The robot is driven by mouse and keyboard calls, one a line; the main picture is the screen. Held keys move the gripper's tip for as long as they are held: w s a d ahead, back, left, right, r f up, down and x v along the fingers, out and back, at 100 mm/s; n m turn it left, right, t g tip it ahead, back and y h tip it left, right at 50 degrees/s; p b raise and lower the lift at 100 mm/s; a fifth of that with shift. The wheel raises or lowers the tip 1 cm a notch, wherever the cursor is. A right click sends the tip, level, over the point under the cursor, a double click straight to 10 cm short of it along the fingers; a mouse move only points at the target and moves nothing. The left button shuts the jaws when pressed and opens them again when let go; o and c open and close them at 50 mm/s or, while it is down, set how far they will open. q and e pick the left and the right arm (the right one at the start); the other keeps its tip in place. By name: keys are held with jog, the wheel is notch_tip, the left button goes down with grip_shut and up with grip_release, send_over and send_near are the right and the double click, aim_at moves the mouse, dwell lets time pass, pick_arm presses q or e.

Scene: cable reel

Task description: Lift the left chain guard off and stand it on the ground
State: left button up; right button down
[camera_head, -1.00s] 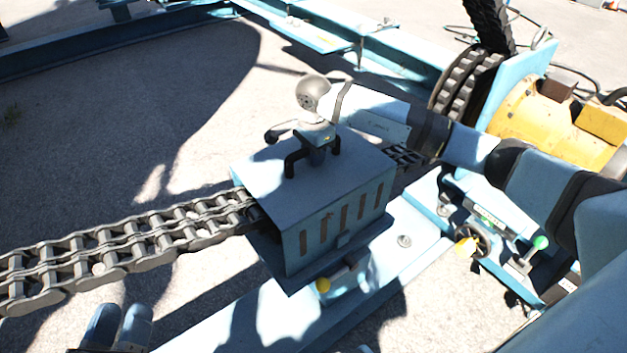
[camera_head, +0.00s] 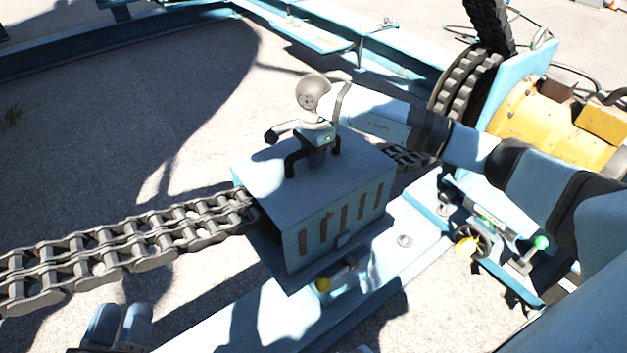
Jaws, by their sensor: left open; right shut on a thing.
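The chain guard (camera_head: 345,222) is a light-blue box with slots in its side. It sits over the chain (camera_head: 130,250) on the blue frame (camera_head: 225,325). A black handle (camera_head: 291,165) stands on its top. My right gripper (camera_head: 316,150) is shut on this handle from above, its arm reaching in from the right. I see no clear gap under the guard, though its far underside is hidden. My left gripper (camera_head: 119,322), two blue rounded fingers with a gap between them, shows at the bottom left. It is open, empty and apart from the guard.
The chain runs from the left edge through the guard towards a sprocket (camera_head: 465,85) beside a yellow drum (camera_head: 525,110). A handwheel (camera_head: 470,240) and a green-knobbed lever (camera_head: 540,243) stand at the right. Bare ground (camera_head: 110,130) lies behind the chain at the left.

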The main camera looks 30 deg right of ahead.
pick_arm(q)
jog(key=shift+r, duration=0.1)
pick_arm(e)
jog(key=shift+r, duration=0.25)
jog(key=shift+w+r, duration=0.1)
jog(key=shift+r, duration=0.15)
notch_tip(320, 180, up, 9)
jog(key=p, duration=0.3)
jog(key=shift+r, duration=0.2)
pick_arm(q)
jog(key=shift+a+f+g+y+p, duration=0.5)
jog(key=shift+a+f+y+p, duration=0.45)
jog(key=shift+f+y+p, duration=0.2)
pick_arm(e)
notch_tip(320, 180, up, 10)
jog(key=shift+f, duration=0.15)
